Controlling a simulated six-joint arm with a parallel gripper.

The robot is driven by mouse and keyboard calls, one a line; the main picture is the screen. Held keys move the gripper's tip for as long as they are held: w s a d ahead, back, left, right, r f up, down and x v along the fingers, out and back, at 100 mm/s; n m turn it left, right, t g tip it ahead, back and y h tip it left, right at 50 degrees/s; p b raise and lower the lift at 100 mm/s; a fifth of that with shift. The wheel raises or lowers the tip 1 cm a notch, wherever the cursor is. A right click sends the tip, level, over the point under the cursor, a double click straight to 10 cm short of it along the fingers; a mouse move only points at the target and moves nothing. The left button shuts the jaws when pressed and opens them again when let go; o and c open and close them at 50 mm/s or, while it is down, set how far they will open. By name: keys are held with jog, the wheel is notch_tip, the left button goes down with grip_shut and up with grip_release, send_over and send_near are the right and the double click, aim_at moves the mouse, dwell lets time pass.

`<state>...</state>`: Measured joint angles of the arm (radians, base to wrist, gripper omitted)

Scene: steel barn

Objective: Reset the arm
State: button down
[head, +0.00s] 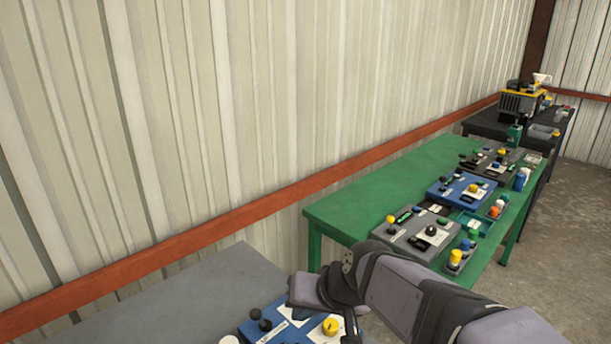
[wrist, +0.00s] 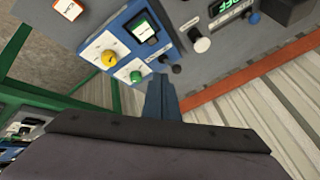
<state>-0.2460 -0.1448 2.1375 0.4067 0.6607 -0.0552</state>
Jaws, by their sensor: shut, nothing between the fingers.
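My gripper (wrist: 161,84) shows in the wrist view as two dark fingers pressed together, with nothing between them. Its tips appear over the lower edge of a blue control panel (wrist: 122,38); I cannot tell whether they touch it. In the head view my arm reaches in from the lower right over the near grey table (head: 215,282), and the fingers are not visible there. A blue panel (head: 291,334) with a yellow knob (head: 330,326) and a black knob (head: 265,325) lies on this table, partly cut off by the frame.
A green table (head: 345,205) stands beyond, bearing grey and blue control panels (head: 460,191) and several small bottles. A dark table with a yellow-and-black machine (head: 520,100) is farther back. A corrugated wall with a red rail (head: 240,206) runs along the left. Open floor (head: 570,225) lies right.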

jog(key=s+d+f+g+h, duration=0.4)
jog(key=s+d+f+g, duration=0.1)
jog(key=s+d+f, duration=1)
jog(key=shift+s+d+f, duration=0.2)
jog(key=shift+s+d, duration=0.25)
